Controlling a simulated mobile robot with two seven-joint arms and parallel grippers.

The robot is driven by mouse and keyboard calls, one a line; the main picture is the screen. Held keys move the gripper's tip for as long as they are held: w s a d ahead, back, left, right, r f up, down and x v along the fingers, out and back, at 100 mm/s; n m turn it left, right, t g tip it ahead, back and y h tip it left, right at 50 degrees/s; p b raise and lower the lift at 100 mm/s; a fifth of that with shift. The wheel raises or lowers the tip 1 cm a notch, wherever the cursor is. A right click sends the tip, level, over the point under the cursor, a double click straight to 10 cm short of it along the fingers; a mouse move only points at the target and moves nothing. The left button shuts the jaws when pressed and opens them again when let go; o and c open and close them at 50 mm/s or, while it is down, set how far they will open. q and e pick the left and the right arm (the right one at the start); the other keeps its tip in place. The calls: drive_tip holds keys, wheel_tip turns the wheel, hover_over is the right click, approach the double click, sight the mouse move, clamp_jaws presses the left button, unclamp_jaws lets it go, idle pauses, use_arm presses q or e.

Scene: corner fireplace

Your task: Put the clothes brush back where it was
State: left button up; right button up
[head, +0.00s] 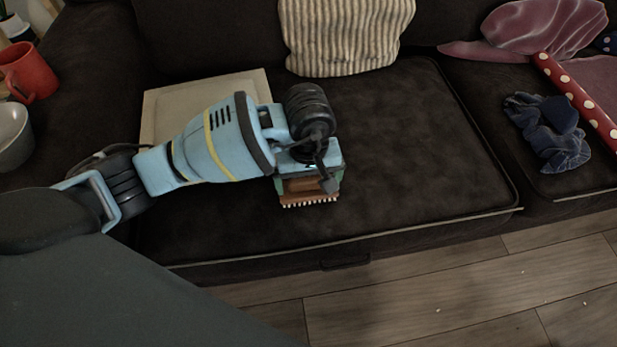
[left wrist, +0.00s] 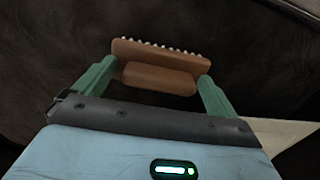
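The clothes brush (head: 308,196) is brown with a row of pale bristles. In the head view it shows just below my left gripper (head: 311,182), over the front of the dark sofa seat (head: 420,150). In the left wrist view the brush (left wrist: 158,52) lies across between the green fingers of my left gripper (left wrist: 157,74). The fingers sit against both ends of its brown grip block, so the gripper appears shut on it. Whether the bristles touch the seat I cannot tell. My right gripper is not in view.
A pale flat square (head: 165,105) lies on the seat behind my left arm. A striped cushion (head: 345,35) leans at the back. A red mug (head: 30,72) and grey bowl (head: 14,135) stand at left. Crumpled blue cloth (head: 550,130) and a red dotted roll (head: 575,95) lie at right.

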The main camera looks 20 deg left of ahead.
sight(308, 180)
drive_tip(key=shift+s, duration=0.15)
use_arm(q)
wheel_tip(308, 180, up, 12)
drive_tip(key=p, duration=0.3)
drive_tip(key=shift+r+p, duration=0.15)
drive_tip(key=shift+p, duration=0.2)
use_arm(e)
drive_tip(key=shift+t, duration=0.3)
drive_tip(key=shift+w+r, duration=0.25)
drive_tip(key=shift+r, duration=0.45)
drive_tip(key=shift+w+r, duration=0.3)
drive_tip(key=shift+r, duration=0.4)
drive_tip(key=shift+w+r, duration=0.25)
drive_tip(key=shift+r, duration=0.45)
